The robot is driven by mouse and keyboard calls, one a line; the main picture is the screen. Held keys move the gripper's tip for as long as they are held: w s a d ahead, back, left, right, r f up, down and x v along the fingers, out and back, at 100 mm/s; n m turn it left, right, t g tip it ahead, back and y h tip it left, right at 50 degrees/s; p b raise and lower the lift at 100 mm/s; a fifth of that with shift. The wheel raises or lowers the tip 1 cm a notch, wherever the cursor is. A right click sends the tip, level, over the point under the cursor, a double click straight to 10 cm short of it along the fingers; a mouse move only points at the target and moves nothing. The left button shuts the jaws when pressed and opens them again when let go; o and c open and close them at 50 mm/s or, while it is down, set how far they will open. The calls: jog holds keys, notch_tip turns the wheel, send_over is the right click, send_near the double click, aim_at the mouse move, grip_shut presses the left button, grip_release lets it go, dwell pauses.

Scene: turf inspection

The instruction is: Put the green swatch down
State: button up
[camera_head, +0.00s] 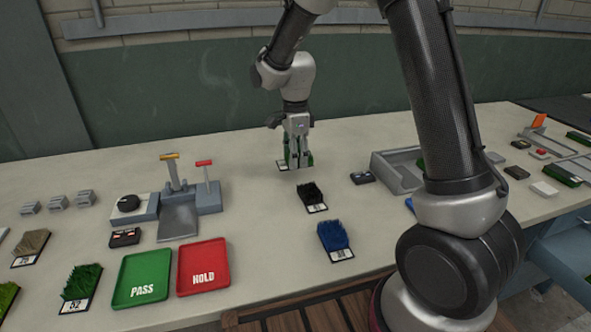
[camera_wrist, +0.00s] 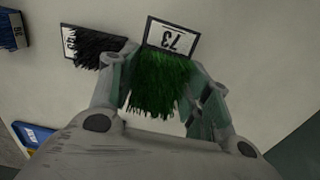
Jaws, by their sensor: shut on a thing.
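My gripper (camera_head: 298,158) is at the far middle of the bench, low over its top, and is shut on a green swatch. In the wrist view the green swatch (camera_wrist: 160,80) sits between the two fingers, with its white label 73 (camera_wrist: 171,38) in a dark frame facing the camera. In the head view the fingers hide most of the swatch, and only its label edge (camera_head: 283,165) shows at the left. I cannot tell whether the swatch touches the bench. A black swatch (camera_head: 312,195) lies on the bench nearby, and a blue swatch (camera_head: 335,240) lies nearer the front.
A green PASS tray (camera_head: 143,290) and a red HOLD tray (camera_head: 203,280) lie at the front left. A grey fixture with levers (camera_head: 179,215) stands behind them. A grey open tray (camera_head: 385,165) stands to the right. Bare bench surrounds the gripper.

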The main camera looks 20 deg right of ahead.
notch_tip(320, 180, up, 4)
jog(key=shift+d, duration=0.1)
jog(key=s+d+r+m, duration=0.1)
jog(key=s+d+m, duration=0.15)
jog(key=d, duration=1.15)
jog(key=s+d+r+m, duration=0.1)
jog(key=s+d+m, duration=0.15)
jog(key=d, duration=1.05)
jog(key=s+d+n, duration=0.2)
jog(key=s+d, duration=0.7)
jog(key=d, duration=0.2)
jog(key=s+d+n, duration=0.5)
jog(key=s+n, duration=0.4)
jog(key=s, duration=0.1)
jog(key=f+n, duration=0.3)
jog(key=n, duration=0.1)
jog(key=f+n, duration=0.8)
jog(key=shift+s+a+f, duration=0.15)
jog(key=shift+a+f, duration=0.05)
jog(key=shift+a, duration=0.05)
